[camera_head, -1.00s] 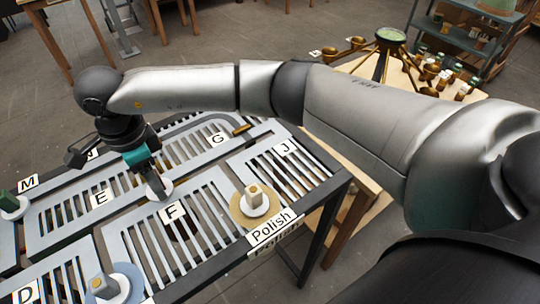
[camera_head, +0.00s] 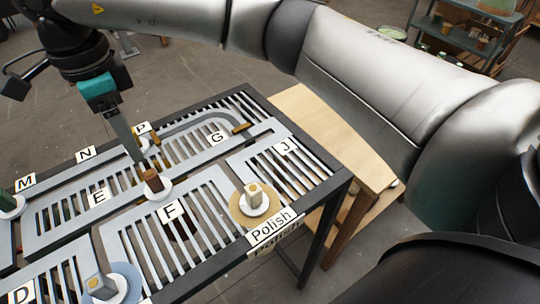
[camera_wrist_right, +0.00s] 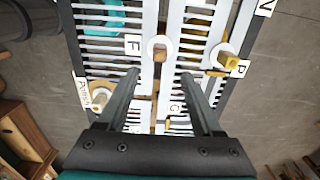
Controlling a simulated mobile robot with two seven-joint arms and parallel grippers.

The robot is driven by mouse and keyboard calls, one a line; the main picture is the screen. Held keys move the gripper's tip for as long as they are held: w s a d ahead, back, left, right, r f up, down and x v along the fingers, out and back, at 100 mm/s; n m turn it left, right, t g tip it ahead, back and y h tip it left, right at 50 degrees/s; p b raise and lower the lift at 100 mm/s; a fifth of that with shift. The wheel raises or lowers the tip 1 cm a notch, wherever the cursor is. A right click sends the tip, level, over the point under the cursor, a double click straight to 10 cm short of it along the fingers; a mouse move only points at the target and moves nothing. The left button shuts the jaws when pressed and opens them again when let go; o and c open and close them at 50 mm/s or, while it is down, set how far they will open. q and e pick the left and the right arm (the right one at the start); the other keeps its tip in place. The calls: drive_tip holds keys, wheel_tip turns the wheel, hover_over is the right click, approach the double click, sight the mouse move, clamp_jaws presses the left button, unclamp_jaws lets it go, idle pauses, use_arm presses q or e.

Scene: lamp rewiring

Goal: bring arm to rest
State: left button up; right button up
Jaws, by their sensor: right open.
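My right gripper (camera_head: 128,140) is open and empty above the slatted table. Its two fingers show spread apart in the right wrist view (camera_wrist_right: 160,85). A brown block on a white disc (camera_head: 153,181) stands between the labels E and F, just below the fingertips in the head view. In the wrist view the brown block (camera_wrist_right: 159,54) lies beyond and between the fingers, apart from them. My right arm (camera_head: 360,75) reaches across the top of the head view from the right. My left gripper is not in view.
The slatted table (camera_head: 320,177) carries letter labels, a pale block on a gold disc (camera_head: 254,197) by the Polish label (camera_head: 270,230), a grey block on a blue disc (camera_head: 101,285) and a green block (camera_head: 6,200). A wooden table (camera_head: 320,125) stands behind.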

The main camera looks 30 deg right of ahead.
drive_tip(key=shift+r, duration=1.55)
